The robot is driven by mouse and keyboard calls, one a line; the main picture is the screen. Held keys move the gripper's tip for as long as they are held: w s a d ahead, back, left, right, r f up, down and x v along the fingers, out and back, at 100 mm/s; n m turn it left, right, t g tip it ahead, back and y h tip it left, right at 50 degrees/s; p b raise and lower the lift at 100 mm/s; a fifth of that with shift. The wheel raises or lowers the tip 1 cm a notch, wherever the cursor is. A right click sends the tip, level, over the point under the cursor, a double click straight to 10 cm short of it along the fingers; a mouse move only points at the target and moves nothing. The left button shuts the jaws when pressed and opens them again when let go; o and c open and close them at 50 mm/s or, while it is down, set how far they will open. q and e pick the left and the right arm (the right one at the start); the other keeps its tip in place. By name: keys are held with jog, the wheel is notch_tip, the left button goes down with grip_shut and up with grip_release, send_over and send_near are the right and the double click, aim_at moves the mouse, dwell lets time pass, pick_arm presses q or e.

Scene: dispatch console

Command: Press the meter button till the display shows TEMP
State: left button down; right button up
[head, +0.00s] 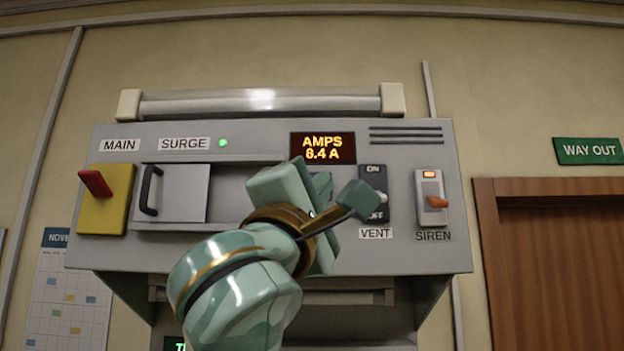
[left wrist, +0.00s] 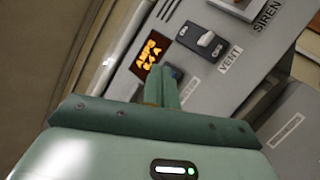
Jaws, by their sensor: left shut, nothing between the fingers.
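The display (head: 322,148) reads "AMPS 8.4 A" in orange on the grey console. It also shows in the left wrist view (left wrist: 150,53), tilted, just beyond the fingertips. My left gripper (head: 321,184) is just below the display in the head view, with its body covering the panel there. In the left wrist view its fingers (left wrist: 162,84) are together and empty. A small dark bluish piece (left wrist: 174,71) by the fingertips may be the meter button; I cannot tell whether they touch. My right gripper is not in view.
The VENT switch (head: 373,189) and the SIREN switch (head: 432,199) are right of my gripper. Left are a sliding cover with a black handle (head: 150,190) and the yellow MAIN box with a red lever (head: 95,183). A green lamp (head: 223,142) is lit beside SURGE.

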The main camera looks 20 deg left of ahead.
pick_arm(q)
jog(key=s+r, duration=0.2)
jog(key=s, duration=0.1)
jog(key=shift+r+n+t+h, duration=0.3)
jog(key=shift+r+n+t, duration=0.05)
jog(key=shift+n+t, duration=0.05)
jog(key=shift+w+a, duration=0.1)
jog(key=shift+w, duration=0.1)
jog(key=w+a+p, duration=0.1)
jog(key=w+a, duration=0.1)
jog(key=w, duration=0.6)
jog(key=shift+w+a+p, duration=0.15)
jog(key=shift+a+p, duration=0.05)
jog(key=shift+p, duration=0.2)
dwell(1.5)
jog(key=shift+w+a, duration=0.1)
jog(key=shift+w, duration=0.25)
